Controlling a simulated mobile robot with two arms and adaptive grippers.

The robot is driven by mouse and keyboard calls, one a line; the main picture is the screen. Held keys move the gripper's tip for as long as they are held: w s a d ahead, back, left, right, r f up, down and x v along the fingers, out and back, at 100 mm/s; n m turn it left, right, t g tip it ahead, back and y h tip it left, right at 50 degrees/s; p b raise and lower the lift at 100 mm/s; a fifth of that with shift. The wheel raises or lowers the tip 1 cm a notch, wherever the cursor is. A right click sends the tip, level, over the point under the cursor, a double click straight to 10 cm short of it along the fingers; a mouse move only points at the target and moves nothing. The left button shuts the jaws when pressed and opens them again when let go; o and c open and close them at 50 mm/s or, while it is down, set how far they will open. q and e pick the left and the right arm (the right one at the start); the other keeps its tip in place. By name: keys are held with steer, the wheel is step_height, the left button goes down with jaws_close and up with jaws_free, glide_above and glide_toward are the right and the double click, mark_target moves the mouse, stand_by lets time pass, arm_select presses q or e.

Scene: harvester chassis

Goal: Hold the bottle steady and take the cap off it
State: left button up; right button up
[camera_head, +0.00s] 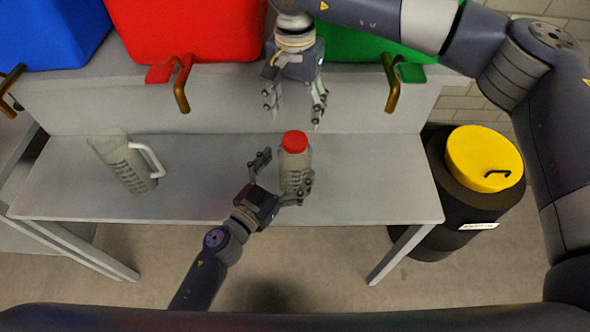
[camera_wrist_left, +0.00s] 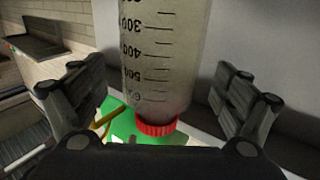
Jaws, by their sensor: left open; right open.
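The bottle (camera_head: 294,172) is grey and translucent with a red cap (camera_head: 294,142). It stands upright on the grey bench. My left gripper (camera_head: 281,178) is open, with its fingers on either side of the bottle. In the left wrist view, the bottle (camera_wrist_left: 165,60), with volume marks, and the red cap (camera_wrist_left: 157,128) appear between the open fingers (camera_wrist_left: 158,95), with gaps on both sides. My right gripper (camera_head: 295,112) is open and empty, pointing down above and behind the cap, apart from it.
A grey jug (camera_head: 122,165) with a white handle stands on the bench (camera_head: 220,195) at the left. Blue (camera_head: 50,30), red (camera_head: 185,25) and green (camera_head: 370,48) bins stand on the raised back ledge. A black barrel with a yellow lid (camera_head: 480,158) is at the right. The bench's right part is clear.

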arm_select(q)
steer(key=shift+x, duration=1.65)
